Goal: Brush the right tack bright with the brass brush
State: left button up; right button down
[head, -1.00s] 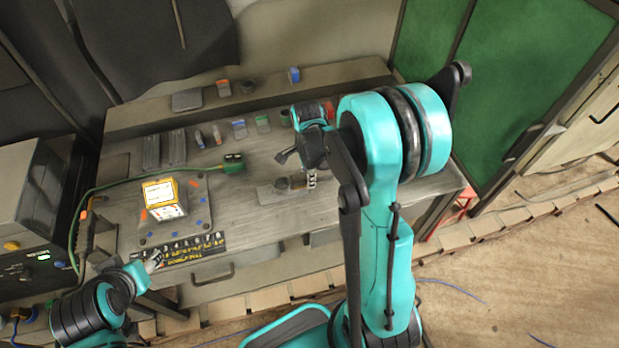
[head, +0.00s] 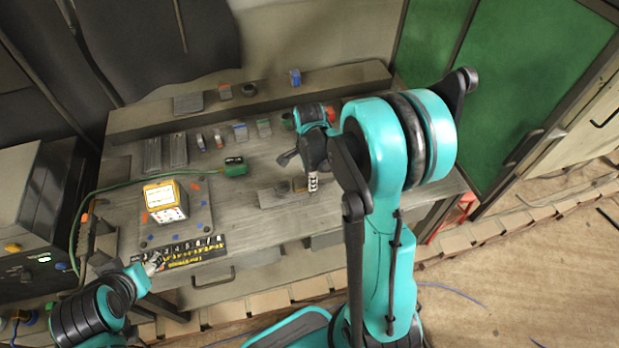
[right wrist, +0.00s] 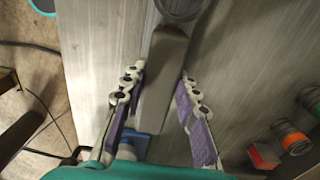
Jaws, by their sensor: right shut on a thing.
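In the head view my right gripper (head: 313,182) is low over the right part of the bench, beside a small grey plate (head: 272,197) with dark round pieces. In the right wrist view my right gripper (right wrist: 163,100) has its purple-padded fingers on either side of a long grey-brown bar, likely the handle of the brass brush (right wrist: 164,85). Its bristles cannot be made out. My left gripper (head: 154,263) is at the bench's front left edge; its opening is too small to judge. A white and yellow box (head: 165,197) stands on a dark plate (head: 195,222). I cannot make out the right tack.
A green cable runs to a green connector (head: 235,166) behind the box. Small orange, blue and green items stand along the back of the bench (head: 240,131). A black and yellow strip (head: 192,252) lies at the front. The bench between box and grey plate is clear.

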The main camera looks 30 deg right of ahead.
jog(key=shift+s+d+r+p, duration=0.1)
jog(key=shift+d+r+p, duration=0.2)
jog(key=shift+r+p, duration=0.5)
jog(key=shift+s+d+r+p, duration=0.1)
jog(key=shift+d+r+p, duration=0.3)
jog(key=shift+r, duration=0.65)
jog(key=shift+s+d+r+p, duration=0.1)
jog(key=shift+d+r+p, duration=0.1)
jog(key=shift+r+p, duration=0.6)
jog(key=shift+r, duration=0.15)
jog(key=shift+w, duration=0.1)
